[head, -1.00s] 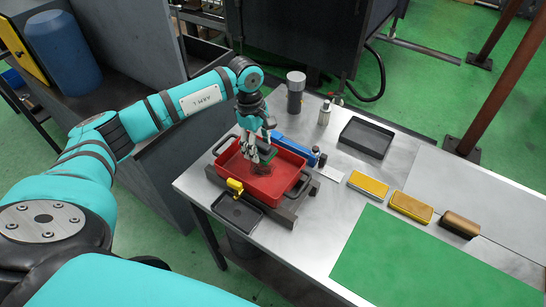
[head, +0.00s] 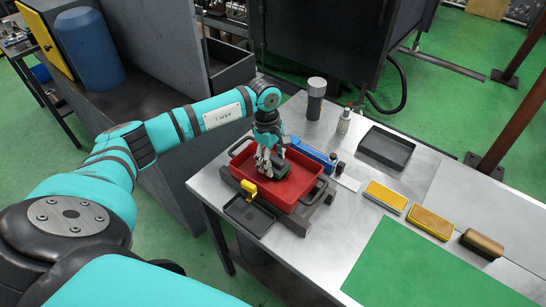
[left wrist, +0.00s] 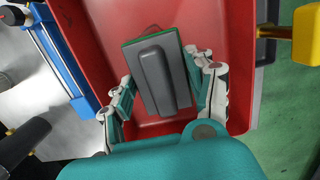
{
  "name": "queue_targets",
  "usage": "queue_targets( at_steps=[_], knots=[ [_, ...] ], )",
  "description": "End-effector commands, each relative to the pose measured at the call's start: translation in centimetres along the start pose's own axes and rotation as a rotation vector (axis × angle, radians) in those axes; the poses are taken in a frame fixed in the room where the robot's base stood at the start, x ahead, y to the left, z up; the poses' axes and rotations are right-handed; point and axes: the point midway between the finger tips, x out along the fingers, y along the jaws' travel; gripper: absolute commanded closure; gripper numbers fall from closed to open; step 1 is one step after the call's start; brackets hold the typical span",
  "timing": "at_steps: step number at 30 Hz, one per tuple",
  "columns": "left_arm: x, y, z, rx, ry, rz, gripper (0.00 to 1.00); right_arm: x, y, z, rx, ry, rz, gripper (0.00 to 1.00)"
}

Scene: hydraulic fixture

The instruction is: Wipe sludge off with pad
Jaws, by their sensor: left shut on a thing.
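The red tray (head: 304,202) sits in a dark fixture on the steel table in the head view. It also fills much of the left wrist view (left wrist: 215,25). My left gripper (head: 272,166) reaches down into the tray. In the left wrist view its fingers (left wrist: 163,95) are shut on the pad (left wrist: 155,75), a grey block with a raised handle and a green edge. The pad is over the tray floor; whether it touches cannot be told. A faint brownish patch, perhaps sludge (left wrist: 152,29), shows beyond the pad's far edge. My right gripper is not in view.
A yellow clamp (head: 249,189) and a blue part (head: 312,155) flank the tray. A small black tray (head: 249,214) lies in front. A dark cylinder (head: 315,100), a black bin (head: 386,147) and several brush-like blocks (head: 430,222) stand around. The green mat (head: 420,270) is clear.

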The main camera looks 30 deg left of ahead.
Motion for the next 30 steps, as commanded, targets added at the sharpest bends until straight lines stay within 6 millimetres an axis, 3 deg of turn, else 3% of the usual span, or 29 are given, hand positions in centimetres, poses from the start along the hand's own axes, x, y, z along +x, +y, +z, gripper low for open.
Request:
queue_targets(
  at_steps=[11,30],
  knots=[
    [-0.04,0.01,0.00,0.000,0.000,0.000,0.81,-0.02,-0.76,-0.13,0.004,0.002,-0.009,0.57],
    [0.95,0.01,-0.14,-0.001,0.000,0.000,0.81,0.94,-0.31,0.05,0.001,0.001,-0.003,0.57]
  ],
)
